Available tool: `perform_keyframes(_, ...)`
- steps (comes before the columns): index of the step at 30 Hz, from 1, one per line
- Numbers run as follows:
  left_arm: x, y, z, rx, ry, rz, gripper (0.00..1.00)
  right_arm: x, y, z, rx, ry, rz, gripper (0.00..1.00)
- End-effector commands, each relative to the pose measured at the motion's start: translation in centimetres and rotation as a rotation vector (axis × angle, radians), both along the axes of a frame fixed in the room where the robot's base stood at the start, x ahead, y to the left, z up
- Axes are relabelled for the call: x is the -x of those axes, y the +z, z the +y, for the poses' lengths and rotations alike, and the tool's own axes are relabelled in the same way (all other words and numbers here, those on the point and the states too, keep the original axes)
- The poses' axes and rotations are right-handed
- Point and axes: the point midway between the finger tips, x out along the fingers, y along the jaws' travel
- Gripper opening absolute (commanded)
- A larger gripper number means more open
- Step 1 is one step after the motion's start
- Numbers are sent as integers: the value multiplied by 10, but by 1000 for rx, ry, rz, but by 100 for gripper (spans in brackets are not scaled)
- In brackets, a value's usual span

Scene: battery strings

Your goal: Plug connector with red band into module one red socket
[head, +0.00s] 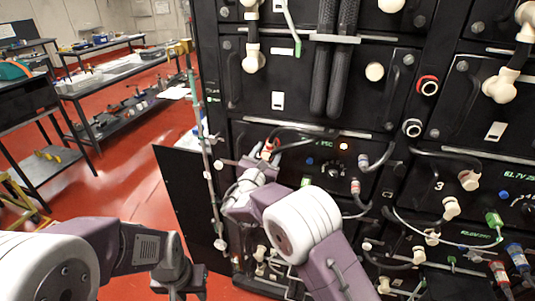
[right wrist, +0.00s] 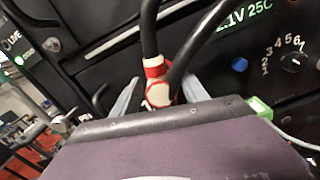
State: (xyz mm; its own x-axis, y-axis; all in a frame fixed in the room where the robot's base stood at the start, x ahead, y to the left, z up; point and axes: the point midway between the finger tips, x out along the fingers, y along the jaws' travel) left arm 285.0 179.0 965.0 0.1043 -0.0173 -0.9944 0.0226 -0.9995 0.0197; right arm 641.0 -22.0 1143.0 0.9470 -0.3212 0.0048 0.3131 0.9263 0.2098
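The white connector with red bands (right wrist: 158,92) sits between the two grey fingers of my right gripper (right wrist: 160,88) in the right wrist view. Black cables run up from around it. In the head view the red-banded connector (head: 267,149) is at the upper left of a black module panel, just beyond my right gripper (head: 257,165). I cannot tell whether the fingers press on it. The socket is hidden behind the connector and cables, so I cannot tell whether it is seated. My left gripper (head: 180,286) hangs low at the left, with its fingers unclear.
More cabled modules lie below. An open black door panel (head: 190,205) stands left, beside red floor and workbenches (head: 110,85).

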Motion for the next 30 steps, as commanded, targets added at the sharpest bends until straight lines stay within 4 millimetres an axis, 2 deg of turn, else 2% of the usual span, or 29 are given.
perform_keyframes(11,0,-2,0,0,0,0,36,5,-3,3,1,3,4,58)
perform_keyframes(21,0,-17,0,0,0,0,36,70,-4,25,0,4,4,58)
perform_keyframes(25,0,-18,0,0,0,0,36,83,-3,29,0,2,4,58)
perform_keyframes(30,0,-18,0,0,0,0,36,86,-2,29,0,1,3,58)
